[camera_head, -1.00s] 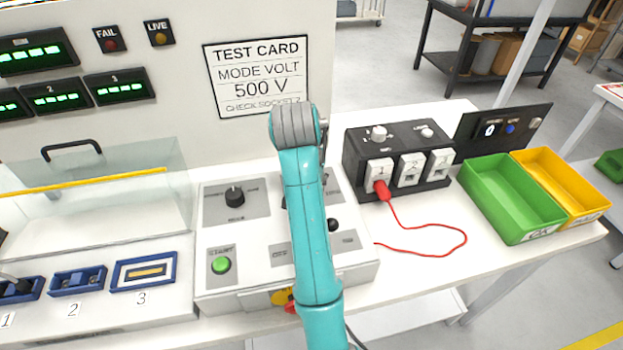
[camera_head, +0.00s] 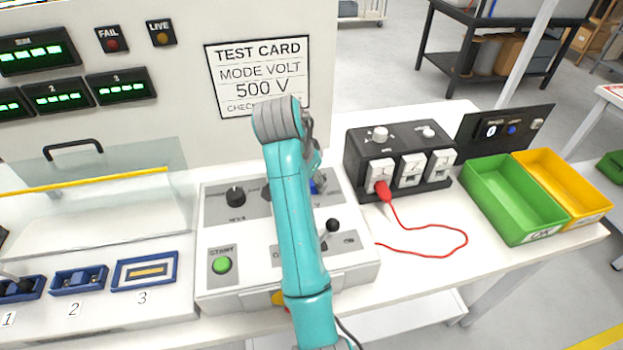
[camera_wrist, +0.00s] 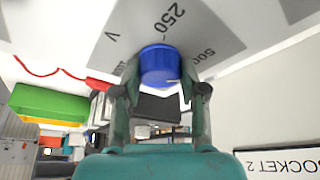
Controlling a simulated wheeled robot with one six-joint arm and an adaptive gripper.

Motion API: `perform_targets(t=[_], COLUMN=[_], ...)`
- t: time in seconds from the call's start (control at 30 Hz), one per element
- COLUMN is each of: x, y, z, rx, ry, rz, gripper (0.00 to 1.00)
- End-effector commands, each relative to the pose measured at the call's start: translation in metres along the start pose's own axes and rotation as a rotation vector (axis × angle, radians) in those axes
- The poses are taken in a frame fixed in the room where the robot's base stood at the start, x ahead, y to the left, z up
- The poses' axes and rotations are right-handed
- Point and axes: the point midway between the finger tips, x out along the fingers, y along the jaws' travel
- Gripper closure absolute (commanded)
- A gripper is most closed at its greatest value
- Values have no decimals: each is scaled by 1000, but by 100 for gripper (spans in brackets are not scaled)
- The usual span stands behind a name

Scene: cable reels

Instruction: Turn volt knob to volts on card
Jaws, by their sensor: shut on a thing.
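The blue volt knob (camera_wrist: 160,66) sits between the two fingers of my gripper (camera_wrist: 163,85) in the wrist view, and my gripper is shut on it. The panel beside it reads 250 just above the knob, 500 to the right and V to the left. Where the knob's pointer aims is unclear. In the head view, only a sliver of the knob (camera_head: 318,186) shows behind my arm. The test card (camera_head: 256,80) on the back wall reads MODE VOLT, 500 V; its bottom line is partly covered by my arm.
The control box has a black mode knob (camera_head: 236,195), a green start button (camera_head: 221,265) and a black-balled lever (camera_head: 332,227). A black socket box (camera_head: 362,150) with a red plug and cable stands to the right. Green (camera_head: 545,232) and yellow (camera_head: 590,212) bins are farther right.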

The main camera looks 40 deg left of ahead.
Motion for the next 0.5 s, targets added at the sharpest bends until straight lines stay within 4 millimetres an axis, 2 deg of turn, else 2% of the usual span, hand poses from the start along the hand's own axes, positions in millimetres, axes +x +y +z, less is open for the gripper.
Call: perform_targets(t=[0.13,0.17,0.2,0.27,0.5], x=[1,1,1,1,0], y=[0,0,0,0,0], z=[2,2,2,2,1], rx=[-3,-3,-3,-3,-2], ry=[-4,-4,-4,-4,-2], rz=[2,2,2,2,1], gripper=[93,56,46,33,33])
